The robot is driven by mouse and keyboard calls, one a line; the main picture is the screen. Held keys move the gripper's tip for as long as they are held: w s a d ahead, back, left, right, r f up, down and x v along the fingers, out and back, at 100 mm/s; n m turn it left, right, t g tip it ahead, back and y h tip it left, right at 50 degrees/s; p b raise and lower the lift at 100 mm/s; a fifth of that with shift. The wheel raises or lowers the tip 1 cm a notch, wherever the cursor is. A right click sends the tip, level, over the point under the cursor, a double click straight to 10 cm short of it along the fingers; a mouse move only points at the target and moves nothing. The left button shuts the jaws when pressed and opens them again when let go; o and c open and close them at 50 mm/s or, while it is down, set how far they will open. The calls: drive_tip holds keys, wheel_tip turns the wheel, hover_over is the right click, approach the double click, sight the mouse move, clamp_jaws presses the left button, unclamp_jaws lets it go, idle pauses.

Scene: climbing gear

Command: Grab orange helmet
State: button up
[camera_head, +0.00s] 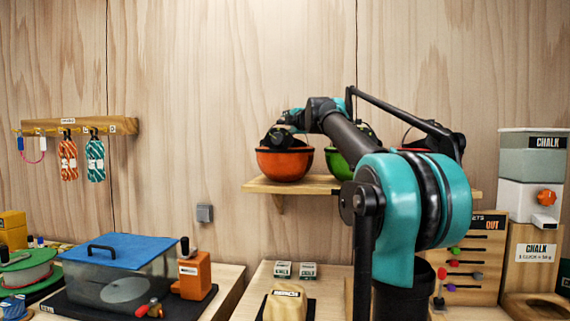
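The orange helmet (284,164) sits on the wooden wall shelf (258,185) at its left end, with its rounded shell downward like a bowl. My gripper (277,138) is at its upper rim, at the end of my outstretched arm. The fingertips are small and dark against the helmet, so I cannot tell whether they are open, shut or touching it. A green helmet (338,165) stands just right of the orange one, partly hidden by my arm. Another reddish helmet (421,145) farther right is mostly hidden behind my arm.
Rope coils (68,158) hang from a wooden rail (120,126) at left. Below are a blue-lidded clear box (125,249), an orange block (193,275) and small green-labelled boxes (308,270). A chalk dispenser (530,170) stands at right. The wall above the helmets is clear.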

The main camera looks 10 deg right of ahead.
clamp_jaws()
idle(0.7)
